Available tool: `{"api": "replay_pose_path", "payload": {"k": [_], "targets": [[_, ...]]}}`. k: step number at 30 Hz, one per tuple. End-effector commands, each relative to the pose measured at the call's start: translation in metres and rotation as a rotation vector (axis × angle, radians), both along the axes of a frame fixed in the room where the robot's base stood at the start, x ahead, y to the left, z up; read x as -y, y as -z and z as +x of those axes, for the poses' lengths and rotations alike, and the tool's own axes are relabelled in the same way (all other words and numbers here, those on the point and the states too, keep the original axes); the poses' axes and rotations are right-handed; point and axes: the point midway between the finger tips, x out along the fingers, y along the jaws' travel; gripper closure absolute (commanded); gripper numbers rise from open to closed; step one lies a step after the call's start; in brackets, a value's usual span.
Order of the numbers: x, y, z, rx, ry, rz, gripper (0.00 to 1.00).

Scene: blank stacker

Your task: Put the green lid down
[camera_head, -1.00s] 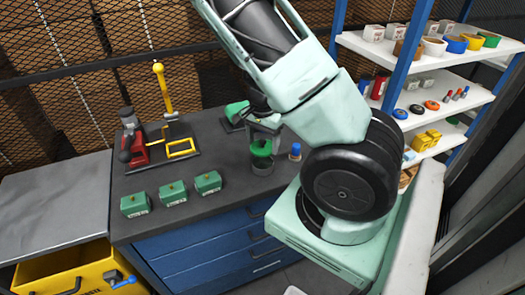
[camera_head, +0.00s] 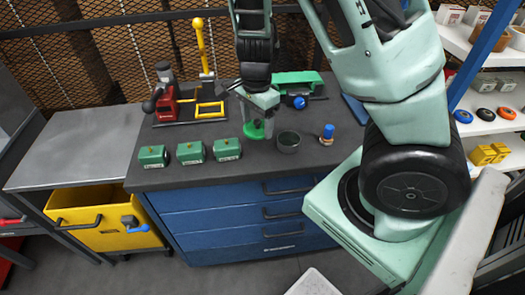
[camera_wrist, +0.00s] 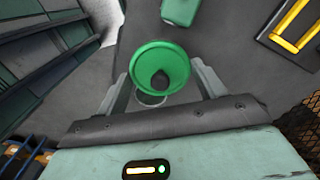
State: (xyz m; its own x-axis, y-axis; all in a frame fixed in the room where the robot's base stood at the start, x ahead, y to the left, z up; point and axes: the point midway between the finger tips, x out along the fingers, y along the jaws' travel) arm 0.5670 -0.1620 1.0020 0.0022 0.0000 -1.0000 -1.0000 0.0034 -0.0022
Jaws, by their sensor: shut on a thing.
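The green lid (camera_head: 254,131) is round and sits between the fingers of my gripper (camera_head: 259,127), which is shut on it. In the wrist view the lid (camera_wrist: 160,57) shows as a bright green disc with a dark knob, between my gripper's two grey fingers (camera_wrist: 162,88). The lid is low over the dark worktop (camera_head: 258,166), just left of an open dark grey cup (camera_head: 288,143). I cannot tell whether the lid touches the worktop.
Three green boxes (camera_head: 190,153) stand in a row to the left. A blue-topped brass piece (camera_head: 327,135) stands right of the cup. Behind are a red and yellow press tool (camera_head: 165,103) and a green device (camera_head: 297,82). The front strip of worktop is clear.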

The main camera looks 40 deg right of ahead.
Motion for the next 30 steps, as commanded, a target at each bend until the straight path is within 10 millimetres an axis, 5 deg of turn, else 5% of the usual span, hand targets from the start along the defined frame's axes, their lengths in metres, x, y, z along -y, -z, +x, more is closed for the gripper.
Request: {"api": "replay_pose_path", "payload": {"k": [3, 16, 30], "targets": [[0.001, 0.028, -0.001, -0.005, 0.003, -0.001, 0.52], [0.001, 0.08, -0.001, -0.002, 0.004, 0.0, 0.52], [0.001, 0.09, 0.0, -0.001, 0.002, 0.0, 0.52]]}}
